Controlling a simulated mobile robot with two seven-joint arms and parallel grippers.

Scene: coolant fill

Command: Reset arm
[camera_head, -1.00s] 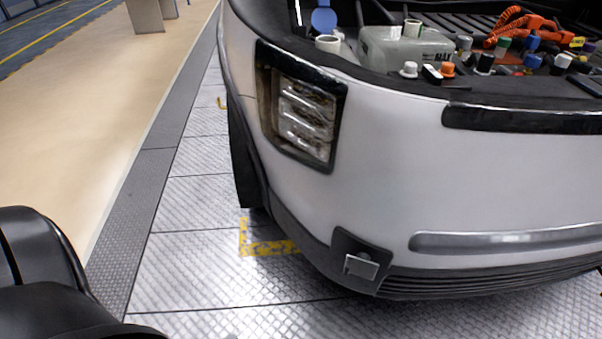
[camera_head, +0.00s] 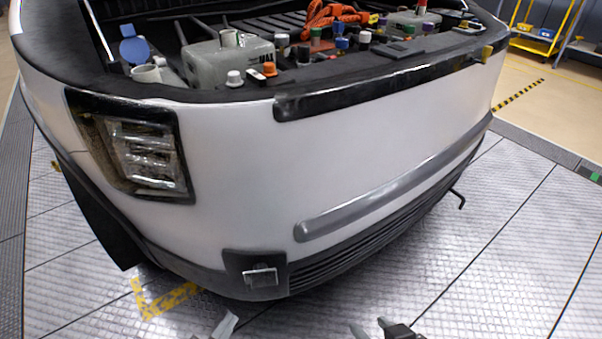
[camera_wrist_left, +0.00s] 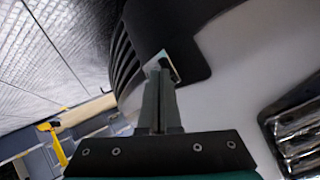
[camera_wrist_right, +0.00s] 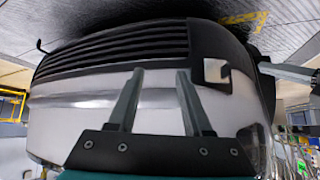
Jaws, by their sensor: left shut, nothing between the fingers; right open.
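My left gripper (camera_head: 226,325) shows only its tip at the bottom edge of the head view, in front of the car's lower bumper. In the left wrist view its fingers (camera_wrist_left: 161,78) are pressed together with nothing between them. My right gripper (camera_head: 371,328) is at the bottom edge, to the right of the left one. In the right wrist view its fingers (camera_wrist_right: 156,76) stand apart and empty, facing the front grille (camera_wrist_right: 110,48). Both grippers hang low, clear of the engine bay. Most of both arms is outside the head view.
A white car (camera_head: 240,170) with an open engine bay fills the middle. In the bay are an open blue cap (camera_head: 133,48), a white filler neck (camera_head: 147,74), a grey box (camera_head: 218,62), several colored caps and orange cables (camera_head: 335,17). Metal floor (camera_head: 500,235) is free at right.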

